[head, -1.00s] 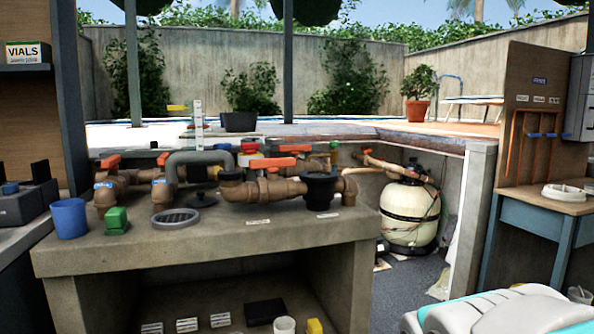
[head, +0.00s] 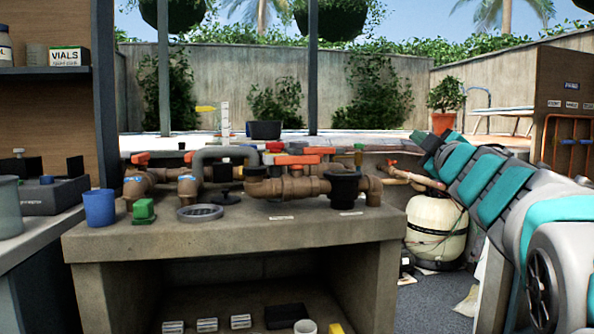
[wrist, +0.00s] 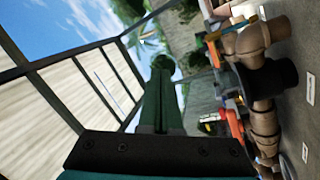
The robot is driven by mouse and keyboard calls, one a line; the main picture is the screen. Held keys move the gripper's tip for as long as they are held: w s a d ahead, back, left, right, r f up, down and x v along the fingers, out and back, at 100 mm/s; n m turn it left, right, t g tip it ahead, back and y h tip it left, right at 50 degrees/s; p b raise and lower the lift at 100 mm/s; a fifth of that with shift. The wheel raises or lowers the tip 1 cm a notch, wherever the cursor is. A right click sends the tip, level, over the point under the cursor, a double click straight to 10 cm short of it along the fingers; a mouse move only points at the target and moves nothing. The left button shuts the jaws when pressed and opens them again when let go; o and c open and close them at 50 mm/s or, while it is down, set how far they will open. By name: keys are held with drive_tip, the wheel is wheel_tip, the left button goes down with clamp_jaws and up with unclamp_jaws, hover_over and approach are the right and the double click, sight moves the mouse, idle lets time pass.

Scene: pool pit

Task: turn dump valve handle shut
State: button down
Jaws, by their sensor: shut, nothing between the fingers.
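Several orange-red valve handles sit on the brown pipework on the concrete bench. The largest (head: 297,160) lies flat along the front pipe; another (head: 140,158) is at the left end. I cannot read labels that mark the dump valve. A red-orange handle also shows in the wrist view (wrist: 235,122), beside the brown pipes. My gripper (head: 420,138) is at the end of my arm, right of the pipework and apart from it, above the cream tank. In the wrist view its dark green fingers (wrist: 161,85) are together and empty.
A black basket fitting (head: 343,188) stands at the pipework's right end. A blue cup (head: 99,207), a green block (head: 144,210) and a grey ring (head: 200,212) are on the bench (head: 230,240). The cream tank (head: 436,228) stands right of it. The bench's front strip is mostly clear.

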drive_tip(key=a+r+n+g+y+b, duration=0.1)
drive_tip(key=a+r+n+g+y, duration=0.1)
drive_tip(key=a+n+y, duration=0.5)
drive_tip(key=n+g+y+b, duration=0.1)
drive_tip(key=n+g+y, duration=0.5)
drive_tip(key=n+g, duration=0.4)
approach(280, 160)
drive_tip(key=w+a, duration=0.1)
drive_tip(key=a, duration=0.4)
drive_tip(key=shift+w+f, duration=0.15)
drive_tip(key=shift+w, duration=0.7)
